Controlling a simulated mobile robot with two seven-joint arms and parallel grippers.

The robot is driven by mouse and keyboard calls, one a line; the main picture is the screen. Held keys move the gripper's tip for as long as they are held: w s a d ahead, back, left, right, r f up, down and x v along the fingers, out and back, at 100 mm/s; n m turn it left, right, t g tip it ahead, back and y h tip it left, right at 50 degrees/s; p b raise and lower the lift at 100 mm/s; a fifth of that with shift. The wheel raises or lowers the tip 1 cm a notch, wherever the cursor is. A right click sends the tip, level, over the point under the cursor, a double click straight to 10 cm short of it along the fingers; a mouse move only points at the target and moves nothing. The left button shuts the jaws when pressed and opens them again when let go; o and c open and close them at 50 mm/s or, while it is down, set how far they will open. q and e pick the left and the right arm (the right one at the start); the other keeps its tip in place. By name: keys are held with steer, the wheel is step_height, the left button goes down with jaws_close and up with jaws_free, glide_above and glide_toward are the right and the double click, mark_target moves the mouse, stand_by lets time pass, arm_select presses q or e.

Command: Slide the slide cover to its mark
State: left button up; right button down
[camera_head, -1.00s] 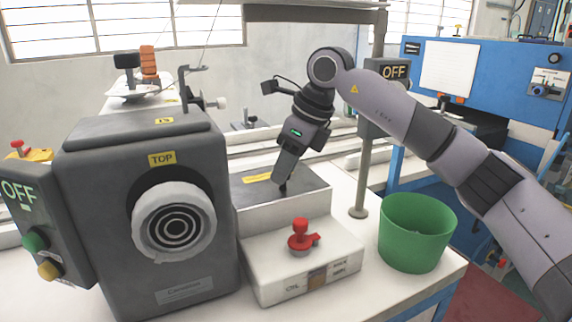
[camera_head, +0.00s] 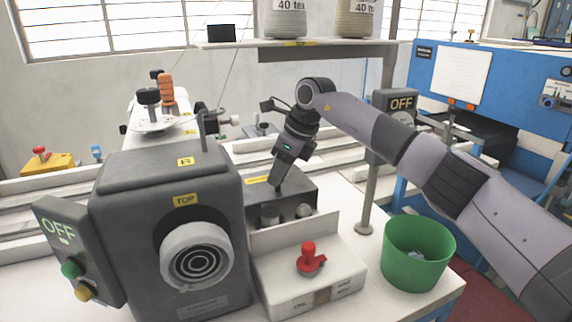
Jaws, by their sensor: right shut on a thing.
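The slide cover (camera_head: 297,185) is a flat dark grey plate with a yellow label, on top of the low box beside the grey machine head. My right gripper (camera_head: 274,184) reaches down onto the cover from above and is shut on it. The part it holds is hidden by the fingers. I cannot make out the cover's mark. My left gripper is not in view.
The grey machine head (camera_head: 165,195) with a round handwheel (camera_head: 197,256) stands close on the left. A red knob (camera_head: 309,258) sits on the white oil box in front. A green bin (camera_head: 418,255) and a grey post (camera_head: 374,200) stand to the right. Thread cones (camera_head: 285,18) are on the shelf above.

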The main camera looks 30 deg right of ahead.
steer(key=shift+w+r+p, duration=0.15)
steer(key=shift+w+p, duration=0.45)
steer(key=shift+w, duration=0.1)
steer(key=shift+w+r+p, duration=0.15)
steer(key=shift+w+p, duration=0.45)
steer(key=shift+w, duration=0.05)
steer(key=shift+w+f+p, duration=0.1)
steer(key=shift+w+p, duration=0.2)
steer(key=shift+p, duration=0.05)
steer(key=c, duration=0.8)
jaws_free()
steer(key=shift+w, duration=0.1)
steer(key=shift+f, duration=0.1)
steer(key=shift+d, duration=0.1)
steer(key=shift+f, duration=0.1)
